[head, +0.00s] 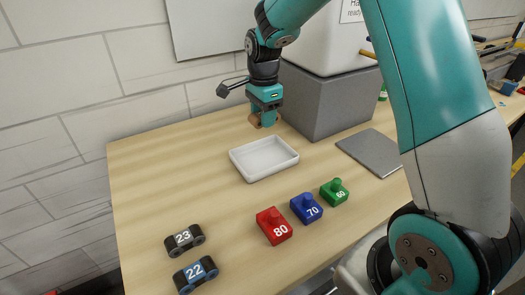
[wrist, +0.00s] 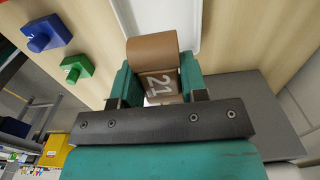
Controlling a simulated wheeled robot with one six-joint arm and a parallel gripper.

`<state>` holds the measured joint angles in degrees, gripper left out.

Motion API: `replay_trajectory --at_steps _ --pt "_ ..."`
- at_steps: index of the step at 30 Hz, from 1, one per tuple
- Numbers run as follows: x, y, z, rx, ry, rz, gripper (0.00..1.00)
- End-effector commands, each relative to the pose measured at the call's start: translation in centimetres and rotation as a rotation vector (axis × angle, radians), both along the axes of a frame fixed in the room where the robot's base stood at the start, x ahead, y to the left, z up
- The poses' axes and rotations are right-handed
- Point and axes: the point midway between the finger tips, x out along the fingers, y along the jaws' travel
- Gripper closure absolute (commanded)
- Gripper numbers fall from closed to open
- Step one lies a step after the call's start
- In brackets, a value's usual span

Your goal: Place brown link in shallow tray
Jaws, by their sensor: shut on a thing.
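The brown link (wrist: 153,50), marked 21, is held between the two teal fingers of my gripper (wrist: 158,82) in the wrist view. In the head view my gripper (head: 264,117) is shut on the brown link (head: 254,121) above the table, by the far side of the tray. The white shallow tray (head: 262,176) lies empty on the table, just in front of and below the gripper. In the wrist view, the tray (wrist: 185,20) is partly hidden behind the link.
Red block 80 (head: 273,227), blue block 70 (head: 306,208) and green block 60 (head: 334,192) stand in front of the tray. Links 23 (head: 184,240) and 22 (head: 195,273) lie front left. A grey box (head: 325,98) and flat grey plate (head: 372,152) are to the right.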

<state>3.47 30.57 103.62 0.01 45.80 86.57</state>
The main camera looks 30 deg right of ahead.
Motion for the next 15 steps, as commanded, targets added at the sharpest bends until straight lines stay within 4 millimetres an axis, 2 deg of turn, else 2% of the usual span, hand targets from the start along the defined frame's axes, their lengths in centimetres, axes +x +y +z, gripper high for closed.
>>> replay_trajectory --at_steps 3,7,10,15 --pt "-0.1 -0.1 -3.4 0.0 0.007 -0.001 0.88" --pt "-0.1 -0.1 -6.5 0.0 0.006 -0.002 0.88" --pt "-0.1 -0.2 -7.9 0.0 0.002 -0.003 0.88" --pt "0.0 -0.2 -9.1 0.0 0.0 -0.003 0.88"
